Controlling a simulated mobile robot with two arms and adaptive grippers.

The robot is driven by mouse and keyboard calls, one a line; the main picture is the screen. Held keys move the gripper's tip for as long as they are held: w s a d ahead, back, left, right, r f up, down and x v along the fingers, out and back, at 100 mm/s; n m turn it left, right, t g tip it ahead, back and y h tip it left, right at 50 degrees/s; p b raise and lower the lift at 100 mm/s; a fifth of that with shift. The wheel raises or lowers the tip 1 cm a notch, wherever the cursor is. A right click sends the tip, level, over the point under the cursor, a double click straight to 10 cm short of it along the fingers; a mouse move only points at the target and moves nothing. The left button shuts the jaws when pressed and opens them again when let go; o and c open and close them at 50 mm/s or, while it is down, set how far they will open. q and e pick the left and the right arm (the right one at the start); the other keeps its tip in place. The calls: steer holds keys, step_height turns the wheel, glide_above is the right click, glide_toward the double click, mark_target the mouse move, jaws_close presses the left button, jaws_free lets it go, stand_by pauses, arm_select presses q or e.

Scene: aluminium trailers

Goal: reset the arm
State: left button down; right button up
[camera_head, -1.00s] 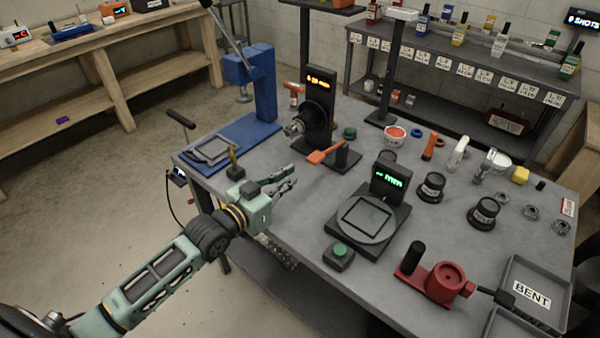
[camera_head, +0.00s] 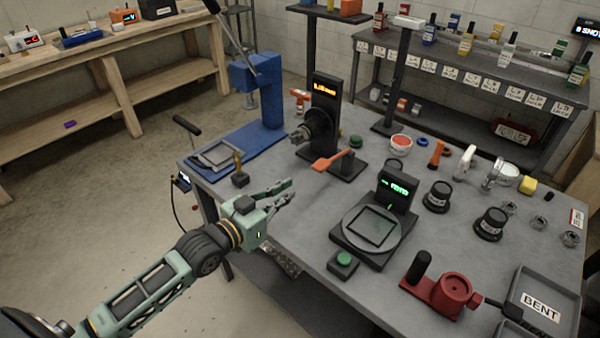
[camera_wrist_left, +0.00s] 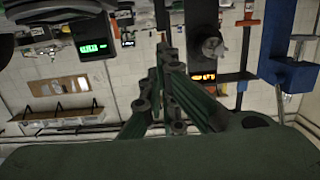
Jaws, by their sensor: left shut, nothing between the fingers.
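My left arm comes in from the lower left in the head view. Its green left gripper (camera_head: 289,191) is over the near left edge of the grey workbench (camera_head: 300,237), a little right of a small brass-coloured post on a dark base (camera_head: 239,172). The fingers are shut with nothing between them. In the left wrist view the gripper fingers (camera_wrist_left: 163,62) reach up the middle, and the picture is upside down. My right gripper is not in view.
A blue press (camera_head: 262,90), a dark spindle device (camera_head: 322,115), a scale with a green display (camera_head: 373,225) and a green button box (camera_head: 343,263) stand near the gripper. A red fixture (camera_head: 441,292) and a BENT tray (camera_head: 541,298) sit at right. Open floor lies at left.

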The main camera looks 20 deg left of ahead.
arm_select(q)
steer(key=s+d+f+g+y, duration=0.2)
steer(key=s+d+f+g, duration=0.3)
steer(key=s+f, duration=0.5)
steer(key=s+a+f+n+g+y, duration=0.15)
steer(key=s+g, duration=0.25)
steer(key=s, duration=0.6)
steer(key=s+f+n+g+y, duration=0.1)
steer(key=s+f+g+y, duration=0.15)
steer(key=s, duration=0.65)
step_height(320, 180, down, 27)
steer(key=s+g, duration=0.2)
steer(key=s, duration=0.1)
steer(key=s+a+f+g, duration=0.1)
steer(key=s+a+f, duration=0.2)
steer(key=s+f, duration=1.2)
steer(key=shift+s+f+m, duration=0.2)
steer(key=shift+s+m, duration=0.25)
steer(key=shift+s, duration=0.05)
